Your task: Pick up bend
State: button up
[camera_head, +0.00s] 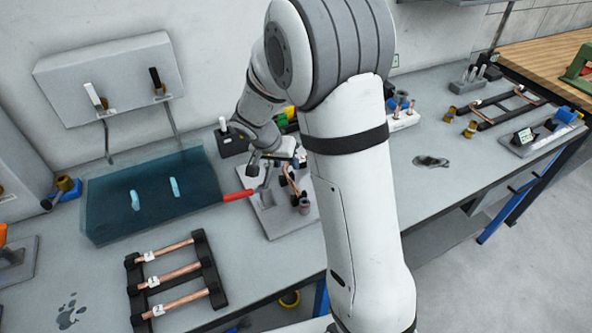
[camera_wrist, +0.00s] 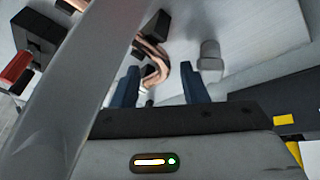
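The copper bend (camera_wrist: 158,68) is a curved tube in the wrist view, near black blocks of a bending fixture. In the head view copper (camera_head: 291,182) shows at the fixture on a light grey plate (camera_head: 272,222). My gripper (camera_wrist: 161,82) is open. Its two dark blue fingers stand apart, with the curved end of the bend showing between or just beyond them. I cannot tell whether either finger touches it. In the head view my gripper (camera_head: 273,158) is above the fixture, and its fingertips are hard to make out.
A grey bar (camera_wrist: 75,85) crosses the wrist view close to the camera. A red-handled lever (camera_head: 238,195) and a grey cylinder (camera_wrist: 210,55) are by the fixture. A blue translucent box (camera_head: 150,205) and a black rack (camera_head: 205,262) of copper tubes stand left.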

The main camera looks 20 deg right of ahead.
grip_shut()
dwell(0.4)
jog(key=shift+r, duration=0.1)
